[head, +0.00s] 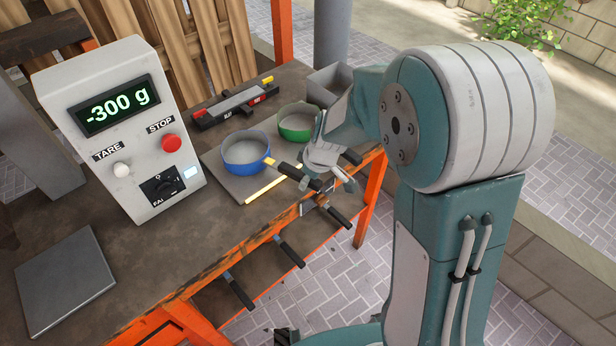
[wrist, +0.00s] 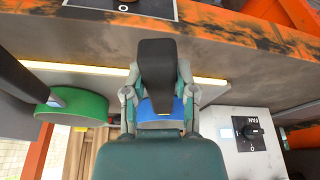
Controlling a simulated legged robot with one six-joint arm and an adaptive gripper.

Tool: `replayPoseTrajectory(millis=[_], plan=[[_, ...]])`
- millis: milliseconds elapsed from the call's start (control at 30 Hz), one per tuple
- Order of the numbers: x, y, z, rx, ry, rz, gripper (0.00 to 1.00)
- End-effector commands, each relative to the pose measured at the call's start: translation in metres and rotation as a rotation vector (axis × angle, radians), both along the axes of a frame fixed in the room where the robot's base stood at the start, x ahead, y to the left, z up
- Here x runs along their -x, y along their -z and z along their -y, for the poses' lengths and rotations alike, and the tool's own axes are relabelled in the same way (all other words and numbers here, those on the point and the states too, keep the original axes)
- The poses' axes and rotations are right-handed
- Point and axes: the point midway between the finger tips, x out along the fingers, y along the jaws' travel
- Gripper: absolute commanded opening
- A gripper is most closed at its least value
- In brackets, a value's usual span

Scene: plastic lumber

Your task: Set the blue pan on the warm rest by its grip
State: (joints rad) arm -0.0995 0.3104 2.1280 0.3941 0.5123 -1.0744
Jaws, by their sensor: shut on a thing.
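The blue pan (head: 246,154) is upright at the grey board (head: 222,183) with a yellow front strip; I cannot tell whether it touches the board. Its handle, yellow then black, points toward my gripper (head: 316,181). My gripper is shut on the black grip, which shows between its fingers in the wrist view (wrist: 160,62); there the blue pan (wrist: 155,111) is mostly hidden behind my gripper. A green pan (head: 297,124) stands behind and right of the blue one. A dark rack (head: 231,107) with red and yellow parts lies behind the pans; its small labels are hard to read.
A control box (head: 120,125) reading -300 g stands left of the board. A flat grey plate (head: 65,282) lies at the front left, with bare bench between. A grey bin (head: 328,82) is at the back right. Black-handled tools (head: 289,251) hang along the orange front edge.

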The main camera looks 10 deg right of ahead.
Motion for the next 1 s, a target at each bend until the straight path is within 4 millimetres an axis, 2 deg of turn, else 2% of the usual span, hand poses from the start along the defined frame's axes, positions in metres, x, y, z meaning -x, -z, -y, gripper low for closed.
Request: replayPoseTrajectory(millis=[33,67,100,133,167,500,633,767,1000], plan=[[0.001,0.001,0.000,0.000,-0.002,-0.003,0.00],[0.001,0.001,0.000,0.000,-0.002,-0.003,0.41],[0.001,0.001,0.000,0.000,-0.002,-0.003,0.59],[0.001,0.001,0.000,0.000,-0.002,-0.003,0.72],[0.001,0.000,0.000,0.001,-0.001,-0.002,0.77],[0.001,0.001,0.000,0.001,-0.002,-0.003,0.77],[0.001,-0.007,0.002,0.001,-0.001,0.001,0.77],[0.005,-0.027,0.006,0.000,0.000,0.004,0.77],[0.014,-0.076,0.016,0.001,0.000,0.004,0.77]])
